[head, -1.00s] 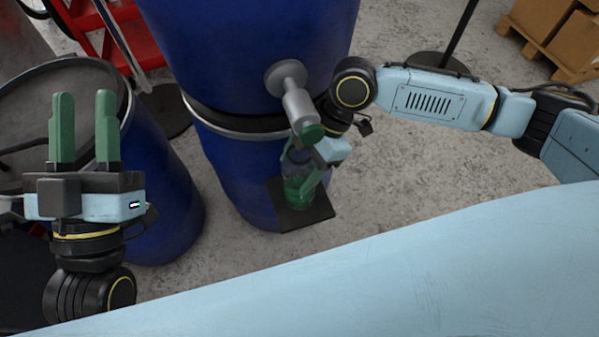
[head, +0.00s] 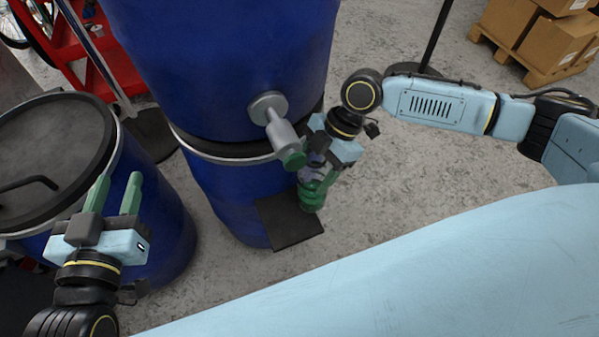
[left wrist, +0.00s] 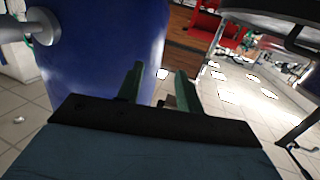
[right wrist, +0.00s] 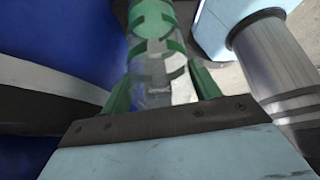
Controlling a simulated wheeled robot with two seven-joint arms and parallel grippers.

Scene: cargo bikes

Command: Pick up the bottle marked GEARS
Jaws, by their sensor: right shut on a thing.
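A clear bottle with green parts (head: 311,188) is held between the fingers of my right gripper (head: 320,186), right of the tap on the blue drum. Any GEARS marking is not readable. In the head view the bottle appears at the right edge of the black plate (head: 290,224); I cannot tell its height above it. The right wrist view shows the bottle (right wrist: 152,50) between the green fingers, which cover part of its sides. My left gripper (head: 118,181) is open and empty in front of the shorter drum at left.
The tall blue drum (head: 225,60) has a grey tap (head: 280,132) with a green end, close to my right gripper. A shorter blue drum with a black lid (head: 60,150) stands at left. Cardboard boxes (head: 548,40) are at back right.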

